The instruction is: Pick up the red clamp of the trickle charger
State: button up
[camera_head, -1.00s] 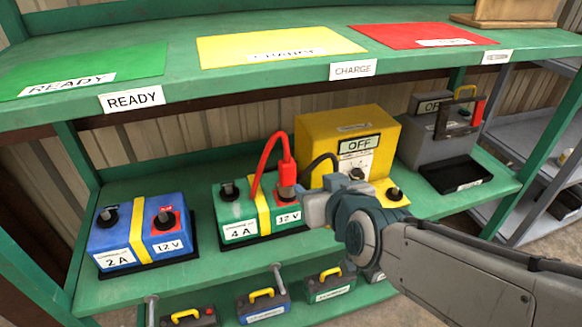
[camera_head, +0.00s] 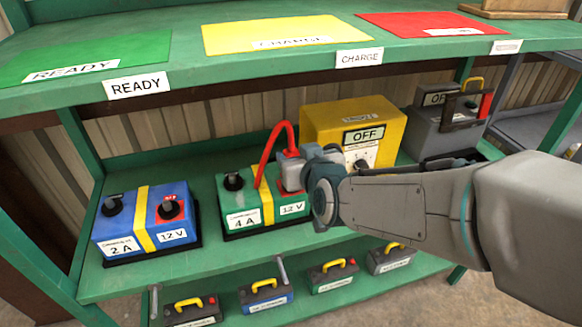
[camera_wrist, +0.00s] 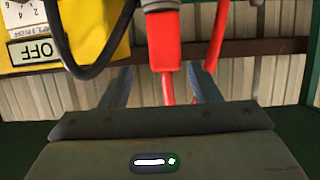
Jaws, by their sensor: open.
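The yellow trickle charger (camera_head: 330,122) reads OFF and stands on the middle shelf. Its upper left part also shows in the wrist view (camera_wrist: 85,50). The red clamp (camera_wrist: 163,45) appears in the wrist view between the two fingers of my gripper (camera_wrist: 161,78), which are apart on either side of it. In the head view my gripper (camera_head: 294,172) is over the right end of the green 4 A battery (camera_head: 237,205) and hides most of the clamp. The red cable (camera_head: 268,150) arches beside it. A black cable (camera_wrist: 62,50) hangs at the left in the wrist view.
A blue 2 A battery (camera_head: 145,215) stands to the left. A grey charger (camera_head: 440,130) stands to the right. The upper shelf (camera_head: 230,75) overhangs from above. Several small batteries line the lower shelf (camera_head: 350,245).

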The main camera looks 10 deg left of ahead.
aim_at(289, 150)
jog(key=shift+s+a+b+x, duration=0.1)
jog(key=shift+a+b+x, duration=0.05)
jog(key=shift+x, duration=1.15)
jog(key=shift+s+a+b+x, duration=0.1)
jog(key=shift+a+b+x, duration=0.1)
jog(key=shift+x, duration=1.1)
grip_shut()
